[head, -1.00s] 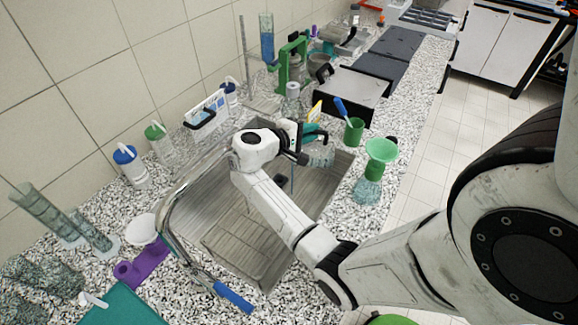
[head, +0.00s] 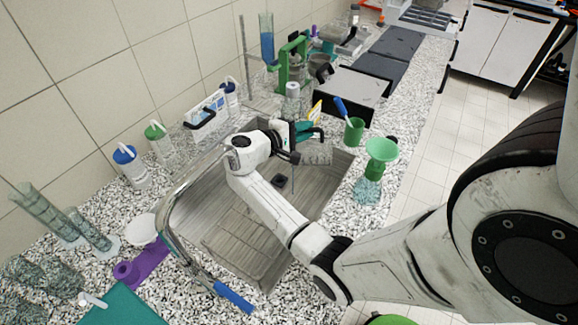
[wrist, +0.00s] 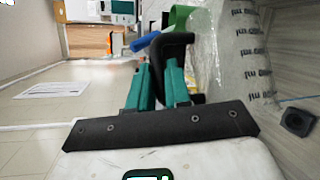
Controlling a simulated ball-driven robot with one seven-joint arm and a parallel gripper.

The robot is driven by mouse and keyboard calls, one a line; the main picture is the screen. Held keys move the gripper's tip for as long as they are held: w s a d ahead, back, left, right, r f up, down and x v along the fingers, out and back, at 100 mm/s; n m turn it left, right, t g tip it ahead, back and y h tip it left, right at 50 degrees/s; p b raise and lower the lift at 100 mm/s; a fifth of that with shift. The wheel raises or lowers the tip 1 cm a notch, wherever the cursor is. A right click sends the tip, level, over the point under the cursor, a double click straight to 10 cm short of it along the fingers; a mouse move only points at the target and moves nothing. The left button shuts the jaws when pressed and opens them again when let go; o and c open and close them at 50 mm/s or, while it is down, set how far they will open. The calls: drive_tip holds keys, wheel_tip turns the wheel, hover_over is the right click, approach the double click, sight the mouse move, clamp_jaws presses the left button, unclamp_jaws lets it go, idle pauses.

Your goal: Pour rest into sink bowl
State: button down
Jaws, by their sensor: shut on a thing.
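A clear beaker (head: 317,153) is held on its side above the sink bowl (head: 245,215). In the wrist view the beaker (wrist: 243,60) fills the area right of the fingers, with dark printed marks on its wall. My gripper (head: 309,134) is shut on it. In the wrist view the green fingers of my gripper (wrist: 168,72) are close together at a dark part beside the beaker. A thin bluish line (head: 292,178) runs down below the gripper into the bowl. I cannot tell how much the beaker contains. The drain (wrist: 297,121) shows at the right.
A green funnel on a flask (head: 381,150) and a green cup (head: 354,131) stand right of the sink. The faucet (head: 172,200) arches over its left side. Bottles (head: 130,166) line the wall. A green stand (head: 291,65) is behind.

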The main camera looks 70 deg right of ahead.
sight(330, 144)
drive_tip(key=s, duration=0.1)
drive_tip(key=s+m+t+y, duration=0.1)
drive_tip(key=s+f, duration=0.1)
drive_tip(key=shift+s+d+m+t, duration=0.1)
drive_tip(key=shift+d+m+t, duration=0.2)
drive_tip(key=shift+s+d+f+m+t+y+b, duration=0.15)
drive_tip(key=shift+s+f+m+t+y+b, duration=0.2)
drive_tip(key=shift+s, duration=0.35)
drive_tip(key=shift+s+d+f+m+t+y+b, duration=0.15)
drive_tip(key=shift+s+f+m+t, duration=0.15)
drive_tip(key=shift+s+f, duration=0.3)
drive_tip(key=shift+s+d+f+m+t+y+b, duration=0.15)
drive_tip(key=shift+s+f+m+t+y+b, duration=0.15)
drive_tip(key=shift+s, duration=0.45)
drive_tip(key=shift+s+d+r+t+p, duration=0.1)
drive_tip(key=shift+s+r+t+p, duration=0.25)
drive_tip(key=shift+p, duration=0.35)
drive_tip(key=s+d+r+m+t+y, duration=0.2)
drive_tip(key=s+r+m+t, duration=0.3)
drive_tip(key=s+r+t, duration=0.3)
drive_tip(key=shift+s+d+r+t+y, duration=0.45)
drive_tip(key=shift+s+r, duration=0.1)
drive_tip(key=shift+s, duration=0.2)
